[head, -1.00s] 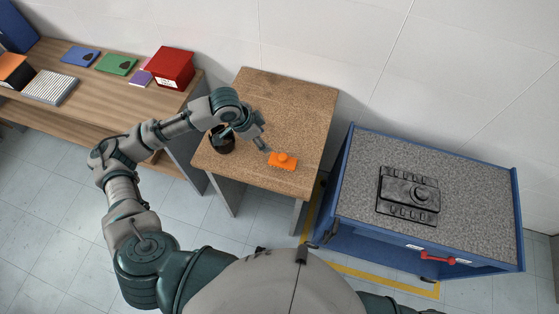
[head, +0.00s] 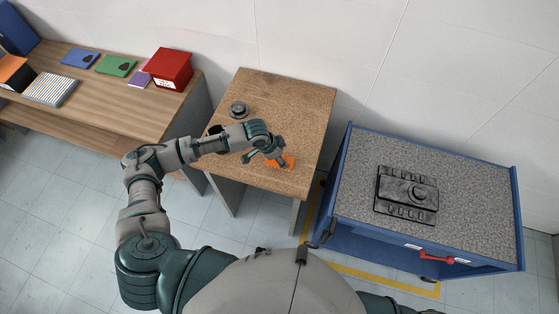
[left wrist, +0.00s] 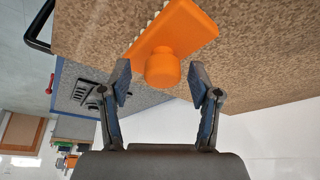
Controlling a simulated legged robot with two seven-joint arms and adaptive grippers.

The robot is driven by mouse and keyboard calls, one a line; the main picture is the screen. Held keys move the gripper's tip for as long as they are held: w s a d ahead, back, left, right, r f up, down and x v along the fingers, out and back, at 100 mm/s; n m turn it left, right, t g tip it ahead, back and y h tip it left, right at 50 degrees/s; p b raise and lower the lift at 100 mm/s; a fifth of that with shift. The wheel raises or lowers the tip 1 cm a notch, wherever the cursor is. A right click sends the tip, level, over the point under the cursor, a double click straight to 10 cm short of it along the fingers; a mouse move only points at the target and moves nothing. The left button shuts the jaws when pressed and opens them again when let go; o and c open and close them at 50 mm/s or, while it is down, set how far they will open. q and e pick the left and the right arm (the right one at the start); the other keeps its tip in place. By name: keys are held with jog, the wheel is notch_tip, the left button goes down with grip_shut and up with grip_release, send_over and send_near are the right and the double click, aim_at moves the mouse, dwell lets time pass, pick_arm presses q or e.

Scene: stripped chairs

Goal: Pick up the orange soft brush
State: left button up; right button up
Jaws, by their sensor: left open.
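The orange soft brush (head: 289,162) lies on the cork-coloured table (head: 300,108) near its front right, partly covered by my left gripper (head: 266,158). In the left wrist view the brush (left wrist: 185,30) shows a flat orange block with a round knob and pale bristles along one edge. My left gripper (left wrist: 160,82) is open there, with one finger on each side of the knob's near end. I cannot tell whether the fingers touch it. My right gripper is not in view.
A dark round object (head: 239,109) and a partly hidden black item (head: 215,130) stand on the table's left side. A blue cabinet (head: 343,170) with a black device (head: 408,195) is at the right. A wooden bench (head: 110,88) with a red box (head: 170,67) is at the left.

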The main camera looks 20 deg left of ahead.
pick_arm(q)
jog(key=shift+d+f, duration=0.2)
jog(key=shift+d, duration=0.25)
jog(key=shift+a, duration=0.35)
jog(key=shift+c, duration=1.4)
jog(key=shift+a, duration=0.35)
jog(key=c, duration=0.4)
jog(key=shift+a+f, duration=0.15)
jog(key=shift+a, duration=0.3)
grip_shut()
jog(key=shift+s+d, duration=0.1)
jog(key=shift+d, duration=0.25)
jog(key=shift+d+r, duration=0.3)
jog(key=shift+r, duration=0.15)
notch_tip(320, 180, up, 3)
jog(key=shift+s+d+f, duration=0.1)
jog(key=s+d, duration=0.2)
jog(key=s, duration=0.5)
jog(key=s+d+r, duration=0.1)
jog(key=s+d, duration=0.1)
jog(key=s, duration=0.6)
jog(key=shift+r+b, duration=0.3)
jog(key=shift+b, duration=0.05)
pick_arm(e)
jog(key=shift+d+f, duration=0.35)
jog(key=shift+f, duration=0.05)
